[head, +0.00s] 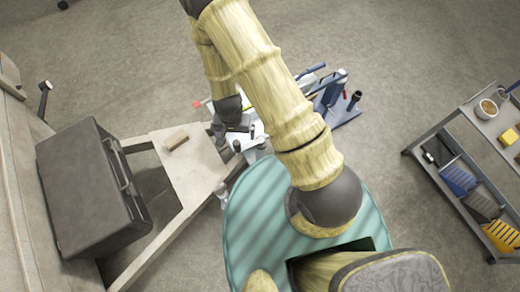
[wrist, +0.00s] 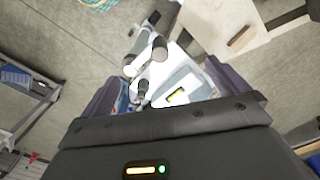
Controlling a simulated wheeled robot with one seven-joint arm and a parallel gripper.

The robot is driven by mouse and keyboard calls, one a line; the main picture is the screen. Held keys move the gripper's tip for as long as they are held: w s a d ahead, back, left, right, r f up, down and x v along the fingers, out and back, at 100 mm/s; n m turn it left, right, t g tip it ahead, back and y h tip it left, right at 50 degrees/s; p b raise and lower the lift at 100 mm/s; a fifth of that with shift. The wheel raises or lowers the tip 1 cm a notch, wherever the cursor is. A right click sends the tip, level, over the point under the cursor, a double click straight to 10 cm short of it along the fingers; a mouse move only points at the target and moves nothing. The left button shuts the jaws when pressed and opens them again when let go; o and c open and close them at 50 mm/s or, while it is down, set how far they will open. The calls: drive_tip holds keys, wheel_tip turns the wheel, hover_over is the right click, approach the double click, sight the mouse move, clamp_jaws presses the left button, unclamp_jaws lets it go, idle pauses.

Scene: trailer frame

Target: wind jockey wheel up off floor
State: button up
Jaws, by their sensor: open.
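In the wrist view, my gripper (wrist: 163,88) is open, its two dark purple fingers spread apart. A pale fitting with a yellow-green label (wrist: 177,97) shows between and beyond them. A grey rod with rounded grey ends (wrist: 145,55) lies just past the fingertips; it looks like a crank handle, but I cannot tell if it belongs to the jockey wheel. In the head view, the trailer's pale A-shaped frame (head: 190,170) points toward the pale fittings beside my arm. My arm hides much of this area. The jockey wheel and its floor contact are not clear.
A dark grey case (head: 88,190) sits on the trailer frame at left, with a small brown block (head: 176,141) on the frame plate. A blue stand (head: 335,100) is behind my arm. A grey shelf cart (head: 465,165) stands at right.

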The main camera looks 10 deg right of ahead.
sight(236, 143)
wheel_tip(236, 143, down, 9)
drive_tip(key=b, duration=0.6)
drive_tip(key=shift+f+b, duration=0.2)
drive_tip(key=shift+b, duration=0.15)
drive_tip(key=shift+r, duration=0.1)
clamp_jaws()
idle(1.1)
